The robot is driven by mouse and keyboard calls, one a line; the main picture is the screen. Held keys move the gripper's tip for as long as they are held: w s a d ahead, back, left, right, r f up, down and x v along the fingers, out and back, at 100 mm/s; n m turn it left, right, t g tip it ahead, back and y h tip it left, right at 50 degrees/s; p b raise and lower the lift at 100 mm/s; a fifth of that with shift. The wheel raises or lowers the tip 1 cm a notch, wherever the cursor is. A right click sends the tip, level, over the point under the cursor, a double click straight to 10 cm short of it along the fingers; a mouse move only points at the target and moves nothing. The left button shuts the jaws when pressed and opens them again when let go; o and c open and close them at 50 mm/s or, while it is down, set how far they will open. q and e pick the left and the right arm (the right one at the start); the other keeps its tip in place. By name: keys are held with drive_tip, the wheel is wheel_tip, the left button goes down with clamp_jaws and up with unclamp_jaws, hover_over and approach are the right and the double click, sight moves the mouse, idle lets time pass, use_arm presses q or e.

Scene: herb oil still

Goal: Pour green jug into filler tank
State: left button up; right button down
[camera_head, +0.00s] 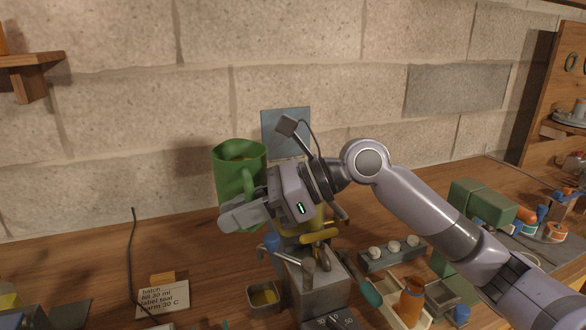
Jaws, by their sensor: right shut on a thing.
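The green jug (238,157) is in the head view, left of centre, held up in front of the stone wall. The filler (318,287) stands on the bench below and to the right of the jug. A yellow part shows above it, and a blue-grey panel stands up behind. My gripper and wrist cover most of the filler's top, so I cannot make out its tank opening. My left gripper is not in view.
A note card (163,298) stands at the left. An orange bottle (411,300) and a green box (482,205) are to the right.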

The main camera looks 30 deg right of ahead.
sight(251, 186)
drive_tip(key=shift+r, duration=0.2)
drive_tip(key=shift+w+d+r+m+y, duration=0.1)
drive_tip(key=shift+d+r+m+y, duration=0.2)
drive_tip(key=shift+r+y, duration=0.2)
drive_tip(key=shift+d+r+m+y, duration=0.15)
drive_tip(key=shift+r+m+y, duration=0.2)
drive_tip(key=shift+y, duration=0.25)
drive_tip(key=shift+w+d+r+m+t+y, duration=0.1)
drive_tip(key=shift+d+r+m+t+y, duration=0.15)
drive_tip(key=shift+d+m+y, duration=0.35)
drive_tip(key=shift+d+r+y, duration=0.15)
drive_tip(key=shift+r+y, duration=0.15)
drive_tip(key=shift+r, duration=0.05)
drive_tip(key=shift+w+d+r+m+t+y, duration=0.15)
drive_tip(key=shift+d+r+m+t+y, duration=0.15)
drive_tip(key=shift+d+r+y, duration=0.35)
drive_tip(key=shift+w+d+r+m+t+y, duration=0.15)
drive_tip(key=shift+d+r+m+y, duration=0.25)
drive_tip(key=shift+r, duration=0.3)
drive_tip(key=shift+w+d+r+m+t+y, duration=0.15)
drive_tip(key=shift+d+r+m+y, duration=0.1)
drive_tip(key=shift+r+y, duration=0.15)
drive_tip(key=shift+s+d+r+m+t+y, duration=0.15)
drive_tip(key=shift+r+m+y, duration=0.1)
drive_tip(key=shift+r, duration=0.2)
idle(1.1)
drive_tip(key=shift+w+d+r+m+t+y, duration=0.1)
drive_tip(key=shift+w+d+m+t+y, duration=0.1)
drive_tip(key=shift+m+t+y, duration=0.4)
idle(1.9)
